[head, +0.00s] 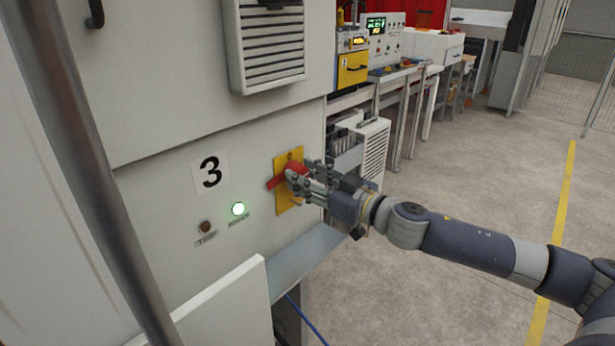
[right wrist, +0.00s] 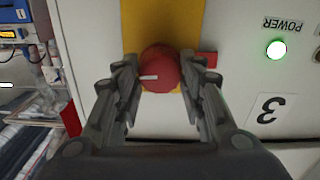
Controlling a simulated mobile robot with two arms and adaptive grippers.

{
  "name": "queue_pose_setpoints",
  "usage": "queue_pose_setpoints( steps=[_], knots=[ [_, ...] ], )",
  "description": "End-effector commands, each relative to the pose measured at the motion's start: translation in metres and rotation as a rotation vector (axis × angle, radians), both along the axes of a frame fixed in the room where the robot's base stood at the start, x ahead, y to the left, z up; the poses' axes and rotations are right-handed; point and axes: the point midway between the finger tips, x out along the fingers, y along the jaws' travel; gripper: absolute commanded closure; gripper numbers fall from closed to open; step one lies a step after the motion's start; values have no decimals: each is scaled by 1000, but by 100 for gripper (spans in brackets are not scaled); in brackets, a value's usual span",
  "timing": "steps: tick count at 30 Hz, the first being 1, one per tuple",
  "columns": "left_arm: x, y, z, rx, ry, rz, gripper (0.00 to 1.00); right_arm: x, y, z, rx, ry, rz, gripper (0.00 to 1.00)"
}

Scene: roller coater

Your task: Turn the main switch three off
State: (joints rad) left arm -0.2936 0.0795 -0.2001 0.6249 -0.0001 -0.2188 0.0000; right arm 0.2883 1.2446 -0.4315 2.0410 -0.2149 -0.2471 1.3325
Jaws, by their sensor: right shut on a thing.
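The main switch three is a red rotary handle (head: 275,183) on a yellow plate (head: 289,161), on the pale cabinet to the right of the "3" label (head: 210,172). My right gripper (head: 298,181) is at the switch with its fingers around the red handle. In the right wrist view the red knob (right wrist: 159,70) with a white mark sits between the fingers (right wrist: 160,82), which are shut on it. A red part (right wrist: 208,58) of the handle shows beyond the right finger. The green power lamp (head: 238,209) is lit. My left gripper is not in view.
A dark lamp or button (head: 205,227) sits below the label. A grey ledge (head: 305,262) projects below the switch. A vertical bar (head: 95,170) crosses the left foreground. Open floor (head: 440,200) lies to the right, with benches and machines behind.

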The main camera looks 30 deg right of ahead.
Motion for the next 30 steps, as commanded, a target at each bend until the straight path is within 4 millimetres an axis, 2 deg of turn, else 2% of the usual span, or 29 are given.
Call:
queue_pose_setpoints(
  steps=[7,30],
  knots=[
    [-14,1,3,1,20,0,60,0,0,0,-190,-65,-1,87],
    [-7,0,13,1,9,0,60,0,0,-1,-883,-306,-3,87]
  ],
)
